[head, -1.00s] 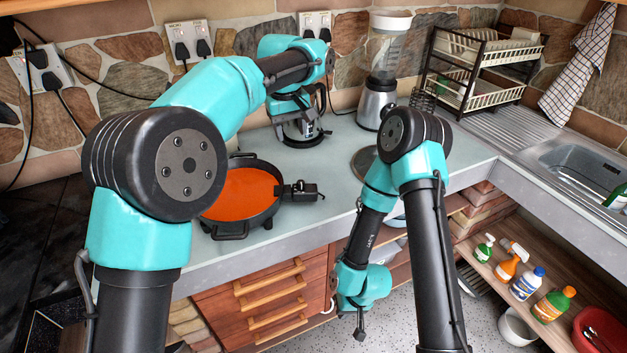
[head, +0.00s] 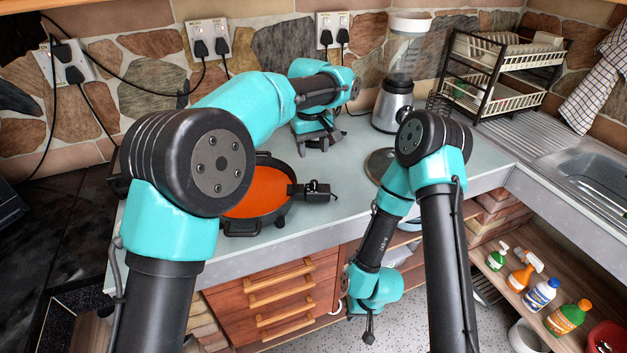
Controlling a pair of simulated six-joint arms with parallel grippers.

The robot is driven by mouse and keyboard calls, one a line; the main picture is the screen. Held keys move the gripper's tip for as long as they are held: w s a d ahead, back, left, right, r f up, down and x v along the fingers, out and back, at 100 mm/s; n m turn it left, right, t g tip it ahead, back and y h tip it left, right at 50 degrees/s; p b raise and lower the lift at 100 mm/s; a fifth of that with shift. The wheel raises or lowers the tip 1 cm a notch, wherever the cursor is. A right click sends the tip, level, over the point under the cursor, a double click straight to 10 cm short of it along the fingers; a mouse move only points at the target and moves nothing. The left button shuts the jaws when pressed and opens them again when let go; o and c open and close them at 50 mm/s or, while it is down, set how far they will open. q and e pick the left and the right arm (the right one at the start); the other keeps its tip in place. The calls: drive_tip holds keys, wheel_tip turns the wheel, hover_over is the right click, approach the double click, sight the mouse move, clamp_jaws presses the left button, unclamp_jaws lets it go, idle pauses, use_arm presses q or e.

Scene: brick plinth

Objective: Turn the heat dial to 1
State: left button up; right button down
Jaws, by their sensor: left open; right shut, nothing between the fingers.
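The heat dial is on the small black control box (head: 315,190) that sticks out from the right side of the electric pan; its markings are too small to read. The black pan (head: 232,229) has an orange-red inside and stands on the counter. My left gripper (head: 317,146) is above the counter behind the control box, apart from it. It is open, though its fingers are small and partly hidden by its wrist. My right gripper (head: 368,335) hangs low in front of the drawers, shut and empty, away from the pan.
A blender (head: 393,105) stands at the back of the counter, with a dish rack (head: 500,75) and sink (head: 590,175) to its right. A round dark lid-like plate (head: 380,166) lies right of the control box. Several bottles stand on the low shelf at right. The counter around the control box is clear.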

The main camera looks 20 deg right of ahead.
sight(314, 181)
use_arm(q)
wheel_tip(314, 181, down, 12)
drive_tip(key=shift+d+r, duration=0.15)
drive_tip(key=shift+r, duration=0.05)
idle(0.4)
drive_tip(key=c, duration=0.9)
